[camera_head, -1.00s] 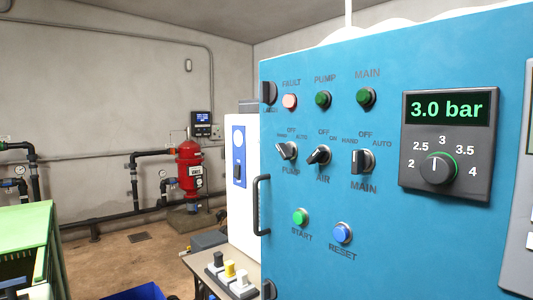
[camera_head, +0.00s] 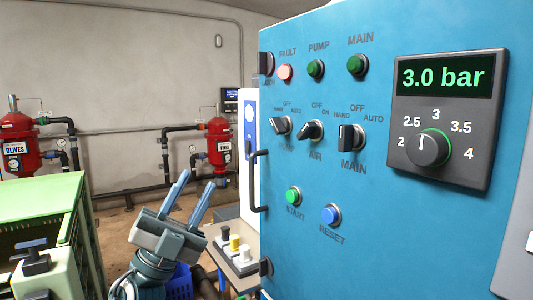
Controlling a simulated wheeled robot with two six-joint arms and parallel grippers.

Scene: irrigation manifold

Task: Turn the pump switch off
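The pump switch (camera_head: 281,126) is a black and grey rotary knob on the blue control cabinet (camera_head: 400,235), between HAND, OFF and AUTO labels. Its handle looks tilted, top toward the left, away from upright OFF; its exact position is hard to read. My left gripper (camera_head: 194,184) is open and empty, its two blue fingers pointing up. In the picture it is left of and below the switch, apart from the cabinet. My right gripper is not in view.
The air switch (camera_head: 311,131) and main switch (camera_head: 351,138) sit right of the pump switch. A black door handle (camera_head: 257,181) stands out at the cabinet's left edge. A green crate (camera_head: 40,205) is at left.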

